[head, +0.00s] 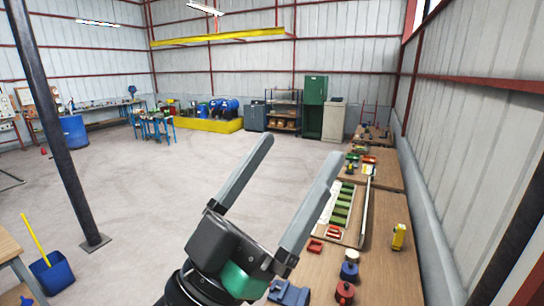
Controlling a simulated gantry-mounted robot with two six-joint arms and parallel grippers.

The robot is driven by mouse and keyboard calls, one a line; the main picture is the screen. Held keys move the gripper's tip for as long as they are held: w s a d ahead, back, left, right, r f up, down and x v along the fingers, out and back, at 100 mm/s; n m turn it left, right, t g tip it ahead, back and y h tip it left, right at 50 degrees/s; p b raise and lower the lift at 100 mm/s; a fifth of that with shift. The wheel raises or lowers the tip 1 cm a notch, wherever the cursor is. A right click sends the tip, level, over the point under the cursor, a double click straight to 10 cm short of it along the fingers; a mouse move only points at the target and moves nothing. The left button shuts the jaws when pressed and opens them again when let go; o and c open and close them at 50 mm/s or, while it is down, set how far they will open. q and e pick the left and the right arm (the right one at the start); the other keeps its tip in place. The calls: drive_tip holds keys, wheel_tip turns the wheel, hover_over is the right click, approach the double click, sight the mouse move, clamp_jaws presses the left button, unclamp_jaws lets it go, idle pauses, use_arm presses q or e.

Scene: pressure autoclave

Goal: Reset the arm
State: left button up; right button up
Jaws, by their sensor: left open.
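My left gripper (298,170) is in the lower middle of the head view. Its two long grey fingers point up and to the right, spread well apart, with nothing between them. Its dark body with a green part sits at the bottom centre, in front of the near end of a wooden workbench. My right gripper is not in view. No pressure autoclave can be made out in this view.
The wooden workbench (393,265) runs along the right wall, bearing a yellow item (399,236), a red item (345,291) and a tray of green pieces. A dark post (60,130) stands at left, near a blue dustpan (52,273). The middle floor is clear.

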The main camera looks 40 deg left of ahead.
use_arm(q)
drive_tip(key=s+r+t+h+p, duration=0.1)
drive_tip(key=s+r, duration=0.2)
drive_tip(key=r, duration=0.2)
drive_tip(key=shift+d, duration=0.4)
drive_tip(key=shift+r, duration=0.1)
idle(0.8)
